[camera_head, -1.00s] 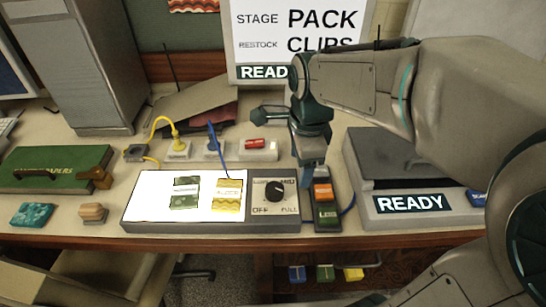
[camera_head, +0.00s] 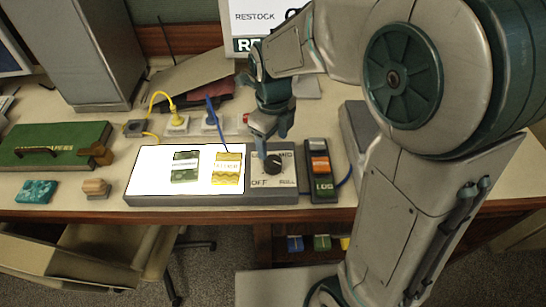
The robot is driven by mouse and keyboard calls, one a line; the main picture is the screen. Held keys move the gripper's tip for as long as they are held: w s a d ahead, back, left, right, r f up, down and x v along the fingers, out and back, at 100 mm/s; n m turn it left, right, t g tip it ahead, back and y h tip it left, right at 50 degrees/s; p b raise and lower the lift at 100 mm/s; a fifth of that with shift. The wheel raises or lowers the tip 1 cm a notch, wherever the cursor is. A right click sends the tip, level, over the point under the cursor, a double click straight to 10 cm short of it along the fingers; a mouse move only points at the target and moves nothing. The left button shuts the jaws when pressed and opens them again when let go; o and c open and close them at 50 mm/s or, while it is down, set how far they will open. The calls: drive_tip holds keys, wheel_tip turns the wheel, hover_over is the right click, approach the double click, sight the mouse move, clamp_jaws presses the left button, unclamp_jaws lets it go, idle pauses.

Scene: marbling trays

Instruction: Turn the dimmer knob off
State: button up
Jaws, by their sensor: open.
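The black dimmer knob (camera_head: 273,165) sits on the control plate at the right end of the light panel (camera_head: 190,200). OFF is printed at the plate's lower left, and other dial labels are partly hidden. The panel glows bright white, with a green packet (camera_head: 185,167) and a yellow packet (camera_head: 227,169) lying on it. My gripper (camera_head: 271,146) is open and points down just above and behind the knob, with one finger close to its left side. I cannot tell whether it touches the knob. The knob's pointer direction is unclear.
A switch box (camera_head: 319,170) marked LOG stands right of the panel. Yellow and blue plugs (camera_head: 176,122) with cords lie behind it. A green case (camera_head: 55,145), a teal block (camera_head: 36,191) and a wooden piece (camera_head: 96,187) are at left. My arm covers the right side.

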sight(273, 161)
wheel_tip(273, 161, down, 8)
drive_tip(key=shift+r, duration=0.25)
drive_tip(key=c, duration=1)
